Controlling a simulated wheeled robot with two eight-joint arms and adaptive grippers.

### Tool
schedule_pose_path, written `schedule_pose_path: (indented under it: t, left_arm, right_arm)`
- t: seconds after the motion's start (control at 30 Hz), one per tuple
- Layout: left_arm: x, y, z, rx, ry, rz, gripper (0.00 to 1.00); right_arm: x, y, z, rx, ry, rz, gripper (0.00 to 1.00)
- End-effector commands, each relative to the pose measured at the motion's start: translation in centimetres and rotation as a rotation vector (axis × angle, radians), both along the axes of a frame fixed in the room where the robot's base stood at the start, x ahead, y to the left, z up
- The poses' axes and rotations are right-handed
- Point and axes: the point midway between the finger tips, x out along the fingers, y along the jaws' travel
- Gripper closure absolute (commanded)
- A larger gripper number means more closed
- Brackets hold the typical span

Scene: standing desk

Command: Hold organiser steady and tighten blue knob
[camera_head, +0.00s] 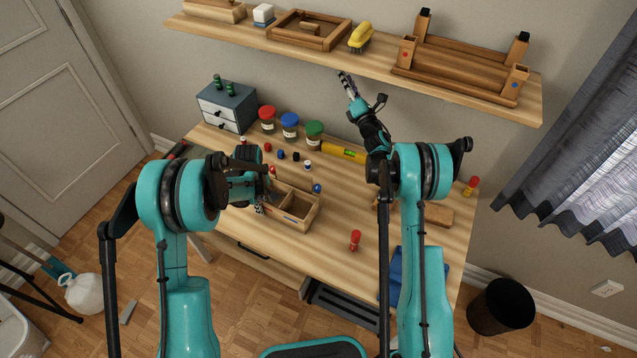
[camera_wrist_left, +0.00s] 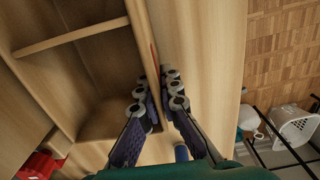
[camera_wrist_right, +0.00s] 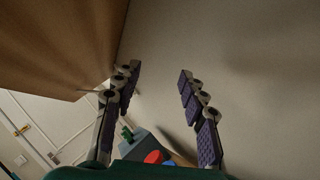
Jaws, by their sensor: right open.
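The wooden organiser (camera_head: 303,221), an open box with compartments, stands on the desk. A blue knob (camera_head: 317,188) shows at its back right corner, and a red knob (camera_head: 272,170) at its back left. My left gripper (camera_head: 262,204) is at the organiser's left side. In the left wrist view its fingers (camera_wrist_left: 158,88) straddle the organiser's wall (camera_wrist_left: 148,42), one inside and one outside, and look shut on it. My right gripper (camera_head: 346,82) is raised near the shelf, far from the blue knob, open and empty; its fingers (camera_wrist_right: 158,82) show apart in the right wrist view.
A wall shelf (camera_head: 375,66) with wooden items hangs close above my right gripper. A small drawer unit (camera_head: 227,107), lidded jars (camera_head: 289,126) and a yellow level (camera_head: 342,153) stand or lie along the desk's back. A red-topped item (camera_head: 355,240) stands right of the organiser.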

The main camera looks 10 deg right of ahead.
Motion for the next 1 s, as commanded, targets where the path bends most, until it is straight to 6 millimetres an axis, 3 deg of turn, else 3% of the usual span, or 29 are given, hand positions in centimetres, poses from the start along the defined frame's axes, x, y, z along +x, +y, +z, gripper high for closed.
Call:
schedule_pose_path:
  t: [0.1, 0.2, 0.27, 0.37, 0.47, 0.67, 0.8, 0.9, 1.0]
  left_arm:
    - [0.0, 0.0, 0.0, 0.000, 0.000, 0.000, 1.00]
    - [0.0, 0.0, 0.0, 0.000, 0.000, 0.000, 1.00]
    - [0.0, 0.0, 0.0, 0.000, 0.000, 0.000, 1.00]
    - [0.0, 0.0, 0.0, -0.001, -0.001, 0.000, 1.00]
    - [0.0, 0.0, 0.0, -0.001, -0.001, 0.000, 1.00]
    - [0.0, 0.0, 0.0, 0.000, 0.000, 0.000, 1.00]
    - [0.0, 0.0, 0.0, 0.000, 0.000, 0.000, 1.00]
    - [0.0, 0.0, 0.0, 0.000, 0.000, 0.000, 1.00]
    - [0.0, 0.0, 0.0, 0.000, 0.000, 0.000, 1.00]
  right_arm:
    - [3.5, 1.2, -0.2, 0.209, 0.167, -0.093, 0.58]
    - [5.2, 2.5, -1.6, 0.374, 0.331, -0.172, 0.58]
    - [5.0, 2.5, -2.4, 0.447, 0.434, -0.233, 0.58]
    - [3.3, 2.4, -3.8, 0.541, 0.612, -0.340, 0.58]
    - [0.3, 3.2, -5.4, 0.621, 0.803, -0.438, 0.58]
    - [-9.1, 6.9, -7.5, 0.729, 1.216, -0.610, 0.58]
    - [-16.9, 9.9, -7.3, 0.751, 1.489, -0.705, 0.58]
    - [-21.6, 11.6, -6.5, 0.748, 1.644, -0.754, 0.58]
    - [-25.0, 12.8, -5.7, 0.736, 1.751, -0.786, 0.58]
